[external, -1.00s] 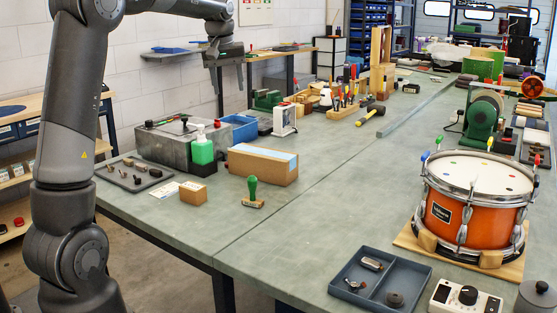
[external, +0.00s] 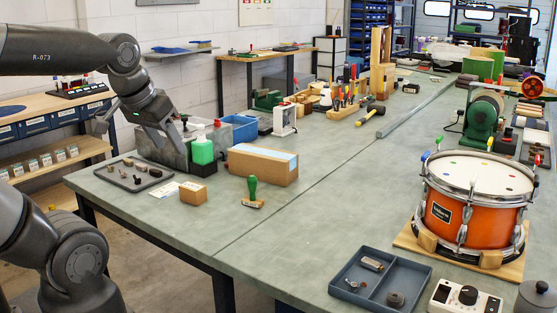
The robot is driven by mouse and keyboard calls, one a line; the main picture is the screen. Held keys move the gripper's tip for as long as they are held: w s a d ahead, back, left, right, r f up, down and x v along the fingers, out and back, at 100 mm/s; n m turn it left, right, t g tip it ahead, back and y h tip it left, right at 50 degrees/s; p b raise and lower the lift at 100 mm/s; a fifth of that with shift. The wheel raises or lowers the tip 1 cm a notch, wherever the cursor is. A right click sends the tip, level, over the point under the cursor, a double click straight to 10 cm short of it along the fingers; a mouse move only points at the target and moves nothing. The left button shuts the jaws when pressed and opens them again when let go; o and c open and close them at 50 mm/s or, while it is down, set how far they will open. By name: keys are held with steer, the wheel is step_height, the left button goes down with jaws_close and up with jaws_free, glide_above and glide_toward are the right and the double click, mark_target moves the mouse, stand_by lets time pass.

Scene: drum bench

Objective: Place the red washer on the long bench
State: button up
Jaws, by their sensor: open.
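The long bench (external: 320,205) is the wide grey-green worktop that fills the middle of the external view. My gripper (external: 137,138) is open, with its fingers spread, in front of the grey box at the bench's left end. I see nothing between its fingers. I cannot make out the red washer with certainty; my arm covers part of the lower left, including part of the wooden shelf unit (external: 60,170).
A dark tray of small parts (external: 135,174), a grey box (external: 178,150), a green bottle (external: 202,151), a cardboard box (external: 263,166) and a stamp (external: 253,193) stand on the left half. An orange drum (external: 470,215) and a divided tray (external: 380,282) are at right. The bench middle is clear.

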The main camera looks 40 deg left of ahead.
steer(key=shift+o, duration=0.7)
steer(key=shift+s+d+f, duration=0.1)
steer(key=shift+s+f, duration=0.4)
steer(key=shift+s, duration=0.1)
steer(key=shift+w+r, duration=0.1)
